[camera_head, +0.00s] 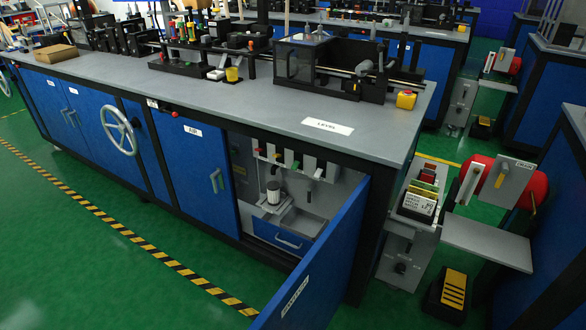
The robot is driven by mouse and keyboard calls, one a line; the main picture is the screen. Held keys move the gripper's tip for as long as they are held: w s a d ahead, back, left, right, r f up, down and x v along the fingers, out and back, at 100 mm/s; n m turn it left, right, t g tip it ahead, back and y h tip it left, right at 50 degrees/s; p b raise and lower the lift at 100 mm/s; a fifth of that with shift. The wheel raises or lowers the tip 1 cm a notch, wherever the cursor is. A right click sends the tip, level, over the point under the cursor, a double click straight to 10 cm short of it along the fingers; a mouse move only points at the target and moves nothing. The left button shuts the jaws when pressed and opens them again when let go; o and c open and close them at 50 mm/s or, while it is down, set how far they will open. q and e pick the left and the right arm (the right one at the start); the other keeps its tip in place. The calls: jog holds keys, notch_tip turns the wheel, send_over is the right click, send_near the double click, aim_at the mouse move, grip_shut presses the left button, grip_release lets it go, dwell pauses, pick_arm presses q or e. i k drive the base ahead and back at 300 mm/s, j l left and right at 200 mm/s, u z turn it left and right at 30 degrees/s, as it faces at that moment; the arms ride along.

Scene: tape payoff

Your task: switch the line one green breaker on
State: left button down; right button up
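An open cabinet at the near end of the long bench holds a row of small units with coloured tips. One has a green tip (295,164), to the right of a red one (257,151) and an orange one (277,156). They are too small to tell whether any is the line one breaker, or which way it is set. Neither of my grippers is in view.
The blue cabinet door (318,262) stands open toward the front. The grey bench top (240,98) carries machinery at the back. A black and yellow pedal (452,290) sits at the lower right. Green floor (90,245) is clear at the left.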

aim_at(295, 164)
jog(key=k+j, duration=0.2)
jog(key=j, duration=0.15)
jog(key=j+z, duration=0.1)
jog(key=j, duration=1.65)
jog(key=i+j, duration=0.35)
jog(key=i, duration=0.15)
jog(key=i+j, duration=0.35)
jog(key=i+z, duration=0.05)
jog(key=i, duration=0.05)
